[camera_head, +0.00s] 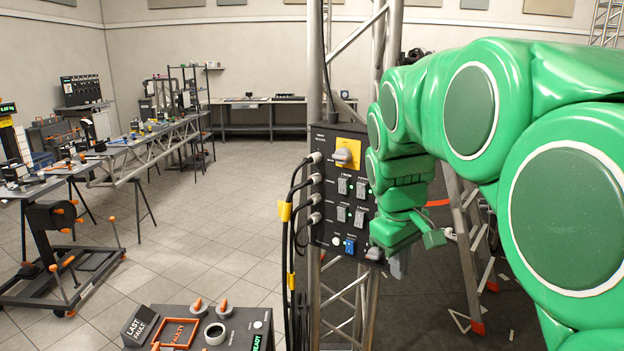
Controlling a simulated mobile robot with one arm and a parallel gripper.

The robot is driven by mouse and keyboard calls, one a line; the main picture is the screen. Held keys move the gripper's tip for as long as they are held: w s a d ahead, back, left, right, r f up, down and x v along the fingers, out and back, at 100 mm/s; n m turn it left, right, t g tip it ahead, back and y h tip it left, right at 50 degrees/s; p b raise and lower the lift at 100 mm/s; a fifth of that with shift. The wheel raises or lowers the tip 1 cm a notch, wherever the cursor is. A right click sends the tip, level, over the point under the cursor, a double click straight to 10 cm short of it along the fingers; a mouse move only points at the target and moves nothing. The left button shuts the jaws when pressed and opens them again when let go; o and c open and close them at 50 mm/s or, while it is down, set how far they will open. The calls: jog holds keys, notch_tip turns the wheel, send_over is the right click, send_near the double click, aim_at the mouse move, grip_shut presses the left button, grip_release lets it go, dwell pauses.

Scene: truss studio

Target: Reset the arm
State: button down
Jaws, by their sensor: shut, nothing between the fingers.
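My green arm reaches in from the right and fills much of the right side. My gripper (388,252) is at the lower right of a black switch panel (329,222), in front of its edge. The gripper is shut and holds nothing. Whether its tips touch the panel cannot be told. My arm hides the panel's right edge.
Black cables (290,225) hang at the panel's left. A stepladder (466,240) stands behind my arm. Workbenches (135,150) line the left. Open tiled floor (215,215) lies between.

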jog(key=s+f+m+g, duration=0.1)
jog(key=s+f+m, duration=0.2)
jog(key=s, duration=1.1)
jog(key=s+f+m+g+y, duration=0.1)
jog(key=s+f+m+g, duration=0.1)
jog(key=s+f, duration=0.7)
jog(key=s+a+m, duration=0.1)
jog(key=s, duration=0.4)
jog(key=shift+s+y, duration=0.15)
jog(key=shift+y, duration=0.15)
